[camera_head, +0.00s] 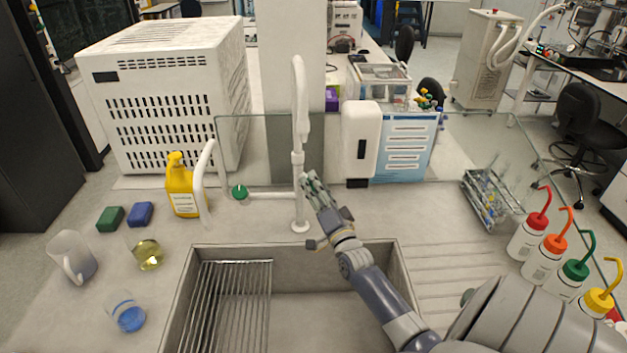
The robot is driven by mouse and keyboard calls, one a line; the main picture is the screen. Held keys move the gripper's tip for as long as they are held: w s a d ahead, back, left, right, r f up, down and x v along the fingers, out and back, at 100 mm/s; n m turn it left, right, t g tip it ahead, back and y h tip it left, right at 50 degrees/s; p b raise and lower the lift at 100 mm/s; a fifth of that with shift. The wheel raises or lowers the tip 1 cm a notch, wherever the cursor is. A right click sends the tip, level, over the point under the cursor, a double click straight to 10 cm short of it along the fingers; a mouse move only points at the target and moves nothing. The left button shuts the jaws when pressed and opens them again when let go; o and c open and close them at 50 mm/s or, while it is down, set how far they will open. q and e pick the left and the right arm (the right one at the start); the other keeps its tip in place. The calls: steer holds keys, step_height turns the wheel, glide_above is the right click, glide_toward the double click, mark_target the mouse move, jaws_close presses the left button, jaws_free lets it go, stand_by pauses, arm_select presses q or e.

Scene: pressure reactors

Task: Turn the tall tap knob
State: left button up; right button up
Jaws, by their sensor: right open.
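The tall white tap (299,130) stands behind the sink, its base on the counter near the sink's back edge. My right gripper (312,182) is at the tap's column, just to its right at mid height, with its fingers pointing up and away. The gripper is open. The tall tap's knob cannot be made out clearly; the fingers cover that part of the column. Whether the fingers touch the tap cannot be told. My left gripper is not in view.
A lower white tap (200,180) with a green knob (240,192) stands to the left. The sink (320,310) lies in front, with a wire rack (232,300). A soap dispenser (360,140) is behind right. Wash bottles (545,255) and glassware stand on the counter.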

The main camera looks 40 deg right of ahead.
steer(key=shift+w+d+r, duration=0.2)
steer(key=shift+w, duration=0.35)
steer(key=shift+w+r, duration=0.1)
steer(key=shift+w, duration=0.2)
steer(key=c, duration=1.1)
steer(key=n+b, duration=0.1)
steer(key=n+t+b, duration=0.1)
steer(key=b, duration=0.1)
steer(key=shift+f+n, duration=0.25)
steer(key=shift+n, duration=0.15)
steer(key=n+t+y+b, duration=0.1)
steer(key=n+y+b, duration=0.1)
steer(key=n+b, duration=0.1)
steer(key=shift+n, duration=0.6)
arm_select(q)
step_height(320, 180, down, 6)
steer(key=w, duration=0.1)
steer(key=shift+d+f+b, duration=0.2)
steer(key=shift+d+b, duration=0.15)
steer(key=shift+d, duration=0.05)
arm_select(e)
steer(key=shift+r+n+y, duration=0.15)
steer(key=shift+n+y, duration=0.25)
steer(key=shift+n, duration=0.3)
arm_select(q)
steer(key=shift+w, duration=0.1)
